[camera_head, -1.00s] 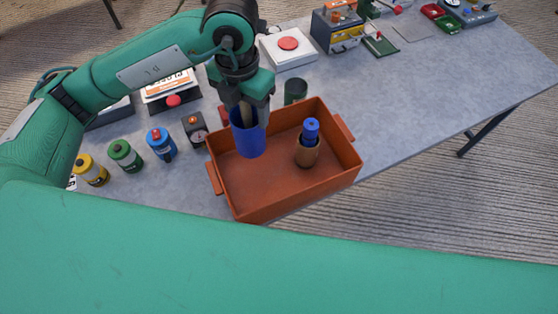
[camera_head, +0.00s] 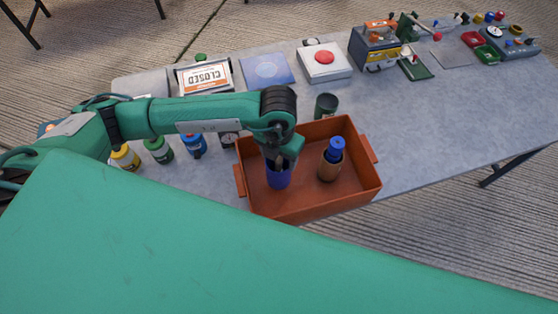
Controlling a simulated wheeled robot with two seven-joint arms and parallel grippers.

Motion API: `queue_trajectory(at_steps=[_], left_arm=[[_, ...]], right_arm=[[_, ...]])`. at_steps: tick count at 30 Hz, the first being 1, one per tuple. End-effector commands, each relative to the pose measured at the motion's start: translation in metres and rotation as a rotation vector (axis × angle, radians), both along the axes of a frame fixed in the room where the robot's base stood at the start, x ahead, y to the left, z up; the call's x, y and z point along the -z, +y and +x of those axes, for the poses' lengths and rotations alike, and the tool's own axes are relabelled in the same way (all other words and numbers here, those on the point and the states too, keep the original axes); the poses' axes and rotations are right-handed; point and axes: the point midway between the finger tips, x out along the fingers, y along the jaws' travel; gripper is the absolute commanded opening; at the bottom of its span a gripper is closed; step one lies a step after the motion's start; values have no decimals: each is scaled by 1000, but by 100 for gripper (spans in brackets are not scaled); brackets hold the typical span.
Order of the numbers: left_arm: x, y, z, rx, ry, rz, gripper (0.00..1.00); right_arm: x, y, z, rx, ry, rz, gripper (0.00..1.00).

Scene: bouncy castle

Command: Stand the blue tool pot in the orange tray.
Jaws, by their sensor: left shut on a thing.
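The blue tool pot (camera_head: 279,178) is upright inside the left part of the orange tray (camera_head: 347,204). Whether its base touches the tray floor cannot be told. My left gripper (camera_head: 277,160) reaches down from above and is shut on the pot at its rim; the fingers partly hide the pot's mouth. A brown bottle with a blue cap (camera_head: 331,160) stands in the right part of the tray, apart from the pot. My right gripper is not in view.
A dark green cup (camera_head: 326,105) stands just behind the tray. Yellow (camera_head: 126,158), green (camera_head: 159,150) and blue (camera_head: 194,146) canisters stand left of it. A white box with a red button (camera_head: 324,62) is further back. The table right of the tray is clear.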

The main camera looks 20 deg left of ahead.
Motion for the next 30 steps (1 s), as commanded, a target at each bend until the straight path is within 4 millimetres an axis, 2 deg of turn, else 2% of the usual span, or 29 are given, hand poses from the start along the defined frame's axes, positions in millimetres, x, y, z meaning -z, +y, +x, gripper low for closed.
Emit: queue_trajectory(at_steps=[12, 24, 25, 27, 30], left_arm=[[45, 0, 0, 0, -1, -1, 16], [52, 0, 0, 0, -2, -2, 16], [50, 0, 0, 0, -1, -1, 70], [50, 0, 0, 0, -1, -1, 83], [50, 0, 0, 0, -1, -1, 86]], right_arm=[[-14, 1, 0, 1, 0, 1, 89], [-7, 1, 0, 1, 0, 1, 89], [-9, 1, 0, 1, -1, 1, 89], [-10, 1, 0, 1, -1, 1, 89], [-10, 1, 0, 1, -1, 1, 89]])
